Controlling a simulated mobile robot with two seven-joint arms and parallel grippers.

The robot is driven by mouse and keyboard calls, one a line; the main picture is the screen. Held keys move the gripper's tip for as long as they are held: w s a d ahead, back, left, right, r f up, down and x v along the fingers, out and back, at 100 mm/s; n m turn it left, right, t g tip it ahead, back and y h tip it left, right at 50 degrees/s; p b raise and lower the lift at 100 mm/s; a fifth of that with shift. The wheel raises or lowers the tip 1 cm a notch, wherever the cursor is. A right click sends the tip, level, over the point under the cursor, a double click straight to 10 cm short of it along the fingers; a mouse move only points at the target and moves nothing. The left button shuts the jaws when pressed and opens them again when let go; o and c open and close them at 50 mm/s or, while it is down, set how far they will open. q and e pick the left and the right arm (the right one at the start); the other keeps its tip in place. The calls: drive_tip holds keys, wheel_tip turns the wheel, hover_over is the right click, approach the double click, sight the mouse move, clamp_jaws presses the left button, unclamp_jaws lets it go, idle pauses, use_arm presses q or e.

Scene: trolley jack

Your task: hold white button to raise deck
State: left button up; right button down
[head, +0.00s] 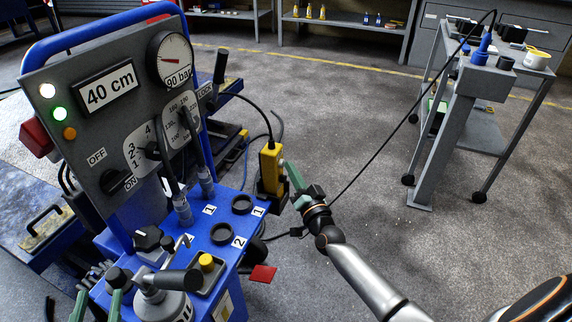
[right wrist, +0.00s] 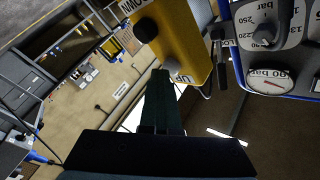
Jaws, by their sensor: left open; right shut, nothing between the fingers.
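The yellow pendant (head: 269,165) hangs on a black cable to the right of the blue control stand. In the right wrist view the pendant (right wrist: 188,35) shows a black round button (right wrist: 146,30) and lettering, partly cut off. My left gripper (head: 97,302) is open at the lower left. The display (head: 109,88) reads 40 cm.
The grey panel (head: 130,125) carries lit white and green lamps, a gauge (head: 171,58) labelled 90 bar and several knobs. The blue stand top (head: 222,210) holds cups and fittings. A grey wheeled trolley (head: 455,120) stands at right. The floor between is clear.

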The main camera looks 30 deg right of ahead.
idle(0.4)
drive_tip(key=shift+s+d, duration=0.65)
drive_tip(key=shift+s, duration=0.1)
drive_tip(key=s+d+p, duration=0.1)
drive_tip(key=s+d, duration=0.2)
drive_tip(key=shift+s+d, duration=0.1)
drive_tip(key=shift+s, duration=0.3)
idle(3.7)
